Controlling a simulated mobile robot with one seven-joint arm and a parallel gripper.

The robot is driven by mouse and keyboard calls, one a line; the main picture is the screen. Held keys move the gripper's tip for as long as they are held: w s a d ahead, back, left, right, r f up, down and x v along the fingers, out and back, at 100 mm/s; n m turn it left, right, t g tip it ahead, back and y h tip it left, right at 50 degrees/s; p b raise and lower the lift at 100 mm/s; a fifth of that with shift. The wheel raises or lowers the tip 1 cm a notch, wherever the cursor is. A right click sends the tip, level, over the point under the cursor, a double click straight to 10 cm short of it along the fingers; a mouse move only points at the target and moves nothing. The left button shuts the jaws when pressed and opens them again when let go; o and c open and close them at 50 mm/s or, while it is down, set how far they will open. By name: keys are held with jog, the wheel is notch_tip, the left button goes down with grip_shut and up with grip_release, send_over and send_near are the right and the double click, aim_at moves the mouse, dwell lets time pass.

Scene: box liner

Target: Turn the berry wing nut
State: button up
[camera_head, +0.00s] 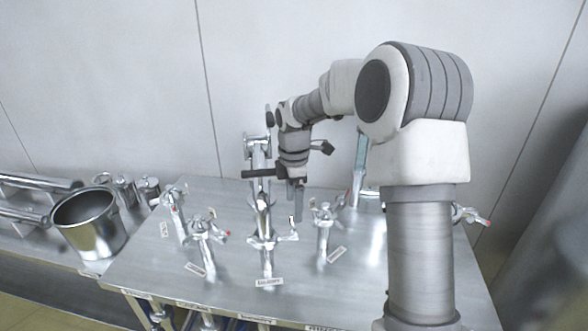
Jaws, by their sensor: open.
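Several chrome valve fittings with wing-shaped handles stand on a metal table (150,262). The middle fitting (265,240) has a small label (269,282) at its foot; the print is too small to read surely, so I cannot tell which wing nut is the berry one. My gripper (296,208) points down above and just right of the middle fitting's upper part, with its fingers in front of the table's back area. It is open, and nothing shows between its fingers. Whether it touches the fitting cannot be told from this view.
Other fittings stand at left (208,240), far left (173,210) and right (324,225). A steel pot (92,225) stands on the bench at left. A wall closes off the back. My arm hides part of the table's right side.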

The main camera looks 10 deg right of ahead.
notch_tip(320, 180, up, 12)
jog(key=shift+f, duration=0.25)
